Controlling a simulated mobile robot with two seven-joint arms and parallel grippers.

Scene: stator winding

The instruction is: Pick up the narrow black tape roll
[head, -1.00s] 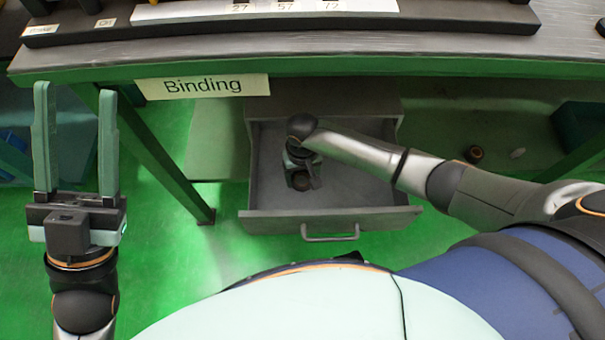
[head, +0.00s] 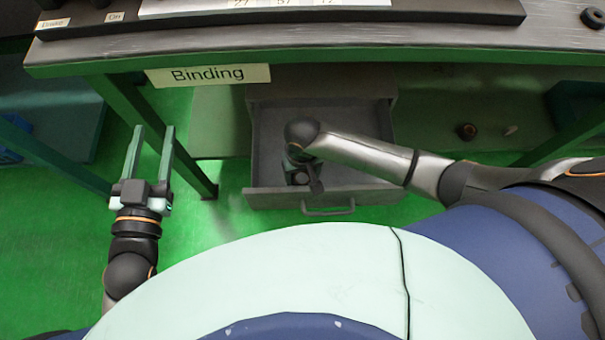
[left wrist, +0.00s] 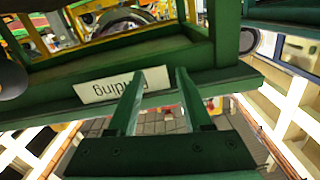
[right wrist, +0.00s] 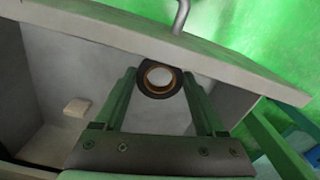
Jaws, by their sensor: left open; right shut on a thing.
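A black tape roll (right wrist: 160,94) with a brown inner core sits between the fingers of my right gripper (right wrist: 159,76) in the right wrist view, close to the drawer's front wall. The right gripper is shut on it. In the head view my right gripper (head: 302,178) reaches down into the open grey drawer (head: 358,193), and the arm hides most of the roll. My left gripper (head: 153,130) is open and empty, left of the drawer and in front of the table; its open fingers also show in the left wrist view (left wrist: 160,75).
The table (head: 420,58) with its "Binding" label (head: 208,75) overhangs the drawer. A green table leg (head: 190,166) stands between my left gripper and the drawer. A small pale block (right wrist: 76,107) lies in the drawer. A dark roll-like thing (head: 467,131) lies right of the drawer.

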